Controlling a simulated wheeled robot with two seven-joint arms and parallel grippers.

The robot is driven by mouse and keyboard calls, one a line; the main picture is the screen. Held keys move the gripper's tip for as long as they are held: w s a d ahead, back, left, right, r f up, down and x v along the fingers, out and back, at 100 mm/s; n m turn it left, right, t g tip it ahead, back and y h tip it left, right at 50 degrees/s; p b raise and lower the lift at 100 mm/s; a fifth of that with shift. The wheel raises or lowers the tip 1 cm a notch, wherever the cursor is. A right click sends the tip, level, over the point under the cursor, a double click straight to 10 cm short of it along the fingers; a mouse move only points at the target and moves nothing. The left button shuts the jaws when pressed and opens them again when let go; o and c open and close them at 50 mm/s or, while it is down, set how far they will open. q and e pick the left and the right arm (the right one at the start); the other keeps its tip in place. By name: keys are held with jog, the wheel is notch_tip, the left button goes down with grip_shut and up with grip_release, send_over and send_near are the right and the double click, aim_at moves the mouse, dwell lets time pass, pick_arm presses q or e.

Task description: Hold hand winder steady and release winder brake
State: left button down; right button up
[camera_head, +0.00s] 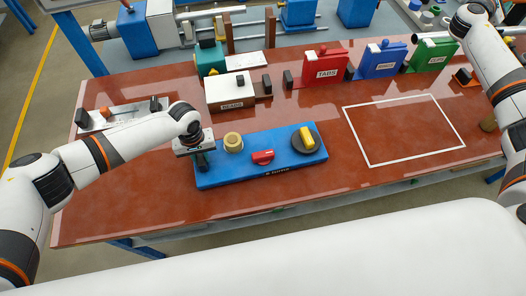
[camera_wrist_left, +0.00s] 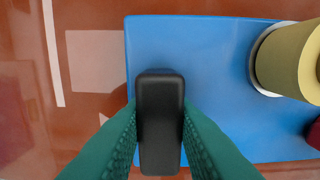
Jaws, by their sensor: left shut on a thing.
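The hand winder (camera_head: 235,180) is a blue flat base on the red-brown table. It carries a tan roll (camera_head: 233,141) at its left, a red lever or knob (camera_head: 263,157) in the middle and a dark disc with a yellow handle (camera_head: 307,138) at its right. My left gripper (camera_head: 203,160) is over the base's left end, shut on an upright black grip. In the left wrist view the black grip (camera_wrist_left: 160,120) stands between the green finger pads, with the blue base beneath and the tan roll (camera_wrist_left: 290,60) to the right. My right gripper is out of view.
A white box (camera_head: 230,92), a red TABS bin (camera_head: 324,68), a blue bin (camera_head: 380,60) and a green bin (camera_head: 430,52) line the back. A grey metal fixture (camera_head: 125,115) lies left. A white-outlined area (camera_head: 405,130) to the right is empty.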

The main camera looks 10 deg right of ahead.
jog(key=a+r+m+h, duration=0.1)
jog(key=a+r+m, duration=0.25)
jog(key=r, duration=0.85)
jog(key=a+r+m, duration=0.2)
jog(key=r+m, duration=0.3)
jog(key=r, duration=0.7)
pick_arm(q)
jog(key=shift+s, duration=0.1)
pick_arm(e)
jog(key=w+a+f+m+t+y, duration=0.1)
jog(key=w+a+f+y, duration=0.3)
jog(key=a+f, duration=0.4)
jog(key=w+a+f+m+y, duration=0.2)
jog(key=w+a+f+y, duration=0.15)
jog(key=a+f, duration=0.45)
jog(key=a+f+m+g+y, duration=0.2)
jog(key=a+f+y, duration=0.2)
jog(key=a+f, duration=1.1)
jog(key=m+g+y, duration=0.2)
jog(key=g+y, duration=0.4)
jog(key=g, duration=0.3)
send_near(263, 154)
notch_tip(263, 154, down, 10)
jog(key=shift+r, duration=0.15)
